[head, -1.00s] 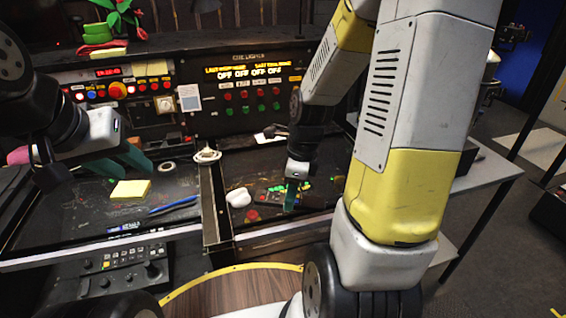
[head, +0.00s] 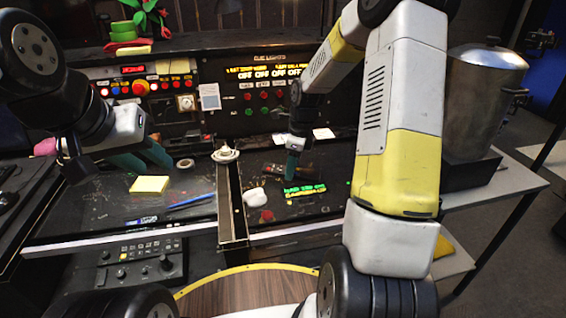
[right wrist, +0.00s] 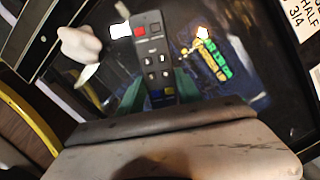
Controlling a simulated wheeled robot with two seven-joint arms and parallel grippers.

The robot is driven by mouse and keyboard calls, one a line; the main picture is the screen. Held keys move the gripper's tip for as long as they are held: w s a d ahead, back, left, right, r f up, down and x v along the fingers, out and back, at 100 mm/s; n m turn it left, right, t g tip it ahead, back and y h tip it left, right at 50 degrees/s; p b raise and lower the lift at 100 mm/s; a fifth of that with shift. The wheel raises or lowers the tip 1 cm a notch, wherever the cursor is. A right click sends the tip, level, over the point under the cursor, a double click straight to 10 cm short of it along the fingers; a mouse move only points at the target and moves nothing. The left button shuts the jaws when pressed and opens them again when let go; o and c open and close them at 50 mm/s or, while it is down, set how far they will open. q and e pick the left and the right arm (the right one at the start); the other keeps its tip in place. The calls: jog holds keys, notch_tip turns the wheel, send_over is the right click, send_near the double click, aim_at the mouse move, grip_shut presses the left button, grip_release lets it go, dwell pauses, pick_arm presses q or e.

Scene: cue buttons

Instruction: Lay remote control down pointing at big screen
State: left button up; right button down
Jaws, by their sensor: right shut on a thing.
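The remote control (right wrist: 154,58) is a dark, slim handset with a red button, grey keys and a blue key near its lower end. In the right wrist view its lower part sits between the green fingers of my right gripper (right wrist: 158,92), which is shut on it. In the head view my right gripper (head: 292,166) is over the right part of the black desk; the remote is hard to make out there. My left gripper (head: 142,157) is empty, its green fingers apart, above the left part of the desk. I cannot tell for certain which surface is the big screen.
A yellow note pad (head: 149,184), blue pen (head: 190,200) and tape roll (head: 185,163) lie on the left desk part. A white object (head: 255,197) lies left of my right gripper. A lit button panel (head: 265,95) stands behind. A metal pot (head: 485,95) stands at right.

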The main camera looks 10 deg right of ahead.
aim_at(298, 172)
jog(key=shift+s+f, duration=0.1)
jog(key=shift+f, duration=1.2)
jog(key=shift+f, duration=0.15)
jog(key=c, duration=0.8)
grip_release()
notch_tip(298, 172, up, 12)
jog(key=d, duration=0.2)
jog(key=s+a+r+n+t, duration=0.2)
jog(key=s+r+n, duration=0.8)
jog(key=s+r, duration=0.1)
jog(key=shift+s+a+r+n+t+y, duration=0.1)
jog(key=shift+s+a+r+n+t, duration=0.35)
jog(key=shift+s+n, duration=1.8)
jog(key=shift+s+a+r+n+t+y, duration=0.1)
jog(key=shift+s+a+r+n+t, duration=0.35)
jog(key=shift+s+n, duration=1.85)
jog(key=shift+s+a+r+n+t+y, duration=0.15)
jog(key=shift+s+r+n+t, duration=0.55)
jog(key=shift+s+n, duration=1.55)
